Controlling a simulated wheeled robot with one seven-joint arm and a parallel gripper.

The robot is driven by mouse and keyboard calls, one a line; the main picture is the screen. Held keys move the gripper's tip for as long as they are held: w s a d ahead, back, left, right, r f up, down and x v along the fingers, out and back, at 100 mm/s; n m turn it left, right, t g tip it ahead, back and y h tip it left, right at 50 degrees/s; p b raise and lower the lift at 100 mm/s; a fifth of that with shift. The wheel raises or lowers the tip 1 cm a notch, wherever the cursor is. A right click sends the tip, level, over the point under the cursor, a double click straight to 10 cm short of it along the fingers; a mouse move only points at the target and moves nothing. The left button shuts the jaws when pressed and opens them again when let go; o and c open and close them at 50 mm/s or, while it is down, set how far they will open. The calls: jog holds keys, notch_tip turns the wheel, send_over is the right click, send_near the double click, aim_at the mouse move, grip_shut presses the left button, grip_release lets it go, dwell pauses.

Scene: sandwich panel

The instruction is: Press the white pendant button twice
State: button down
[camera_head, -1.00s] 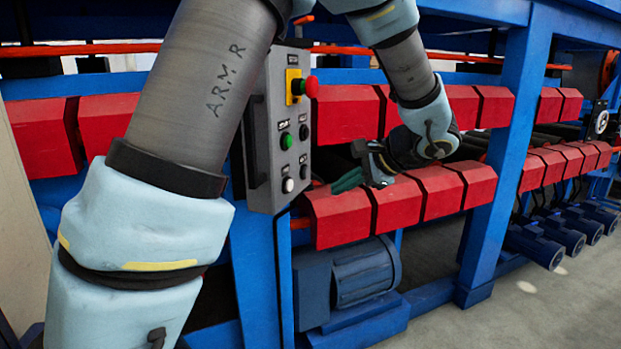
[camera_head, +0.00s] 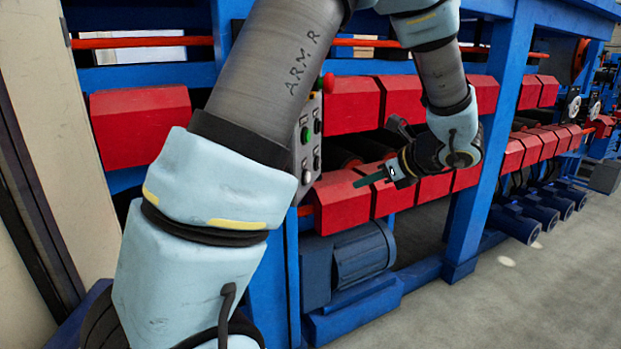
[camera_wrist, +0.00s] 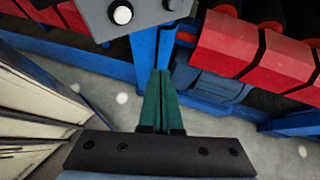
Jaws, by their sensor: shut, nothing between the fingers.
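The white button (camera_head: 306,177) is at the bottom of the grey pendant box (camera_head: 311,150), which my own arm partly covers in the head view. In the wrist view the white button (camera_wrist: 122,15) shows near the top edge, on the grey box face (camera_wrist: 97,10). My gripper (camera_head: 358,183) is right of the button in the head view, its green fingers together and empty. In the wrist view the fingertips (camera_wrist: 160,72) are below and right of the button, visibly apart from it.
The pendant also bears a green button (camera_head: 305,135), black buttons and a red knob (camera_head: 328,82). Red blocks (camera_head: 342,203) of the blue machine (camera_head: 487,150) stand behind and right of my gripper. A motor (camera_head: 362,255) sits below. Open floor (camera_head: 540,300) lies at the right.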

jog(key=w+a+b, duration=0.1)
jog(key=w+a, duration=0.2)
jog(key=a, duration=0.5)
jog(key=shift+a+b, duration=0.15)
jog(key=shift+b, duration=0.15)
jog(key=shift+a, duration=0.1)
dwell(1.8)
jog(key=shift+w+a, duration=0.2)
jog(key=shift+a, duration=0.1)
jog(key=shift+w+a, duration=0.15)
jog(key=shift+a, duration=0.3)
dwell(0.8)
jog(key=shift+d, duration=0.1)
jog(key=shift+s+d, duration=0.3)
jog(key=shift+d, duration=0.4)
jog(key=d, duration=0.1)
jog(key=s+d, duration=0.1)
jog(key=d, duration=0.1)
jog(key=d+p, duration=0.1)
jog(key=shift+s+d, duration=0.35)
